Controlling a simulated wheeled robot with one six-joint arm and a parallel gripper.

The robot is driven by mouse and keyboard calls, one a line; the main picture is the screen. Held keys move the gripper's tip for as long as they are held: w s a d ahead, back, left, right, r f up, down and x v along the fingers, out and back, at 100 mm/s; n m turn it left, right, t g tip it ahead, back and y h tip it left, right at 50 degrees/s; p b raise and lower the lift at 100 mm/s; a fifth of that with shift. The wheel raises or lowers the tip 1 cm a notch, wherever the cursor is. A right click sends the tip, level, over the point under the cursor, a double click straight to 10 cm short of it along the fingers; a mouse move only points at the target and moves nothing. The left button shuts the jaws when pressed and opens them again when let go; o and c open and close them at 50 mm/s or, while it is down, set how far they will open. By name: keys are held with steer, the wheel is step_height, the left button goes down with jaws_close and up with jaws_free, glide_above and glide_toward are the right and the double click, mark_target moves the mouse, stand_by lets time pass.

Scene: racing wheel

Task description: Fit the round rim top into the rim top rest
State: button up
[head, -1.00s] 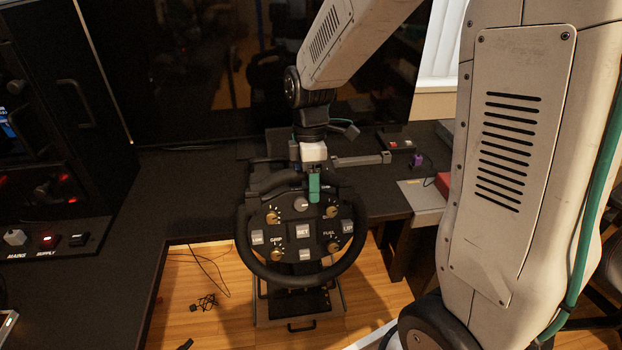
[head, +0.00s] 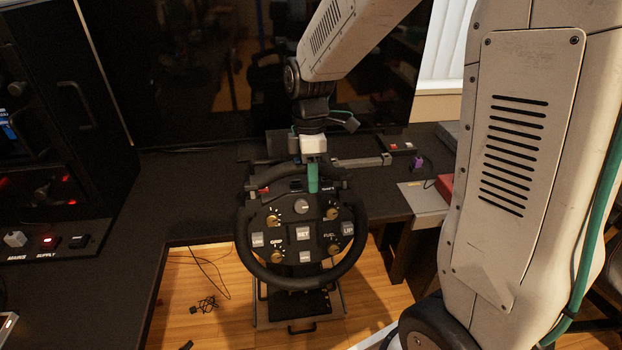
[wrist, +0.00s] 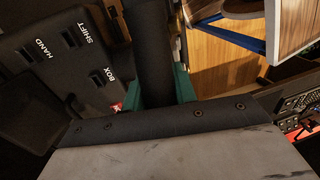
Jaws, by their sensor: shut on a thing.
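The rim top is a dark, curved round bar (wrist: 150,45), seen in the wrist view between the green fingers of my gripper (wrist: 157,95). In the head view, my gripper (head: 313,178) is shut on it, above the top of the black steering wheel (head: 302,276). The rim top (head: 285,179) spans left and right of the fingers there, dark against dark. The wheel's lower rim and button face are in plain view. I cannot pick out the rim top rest with certainty; the area under the bar is partly covered by the bar and fingers.
A dark desk (head: 190,185) runs behind and left of the wheel. A grey bar (head: 360,161) and a box with red switches (head: 402,147) are on it, right of my gripper. A supply panel (head: 50,240) stands at left. Wood floor lies below.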

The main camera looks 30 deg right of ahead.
steer(key=shift+w+d+r, duration=0.1)
steer(key=shift+w+r, duration=0.15)
steer(key=shift+r, duration=0.45)
steer(key=shift+w+d+r, duration=0.1)
steer(key=shift+w+r, duration=0.15)
steer(key=shift+r, duration=0.4)
steer(key=shift+r, duration=0.1)
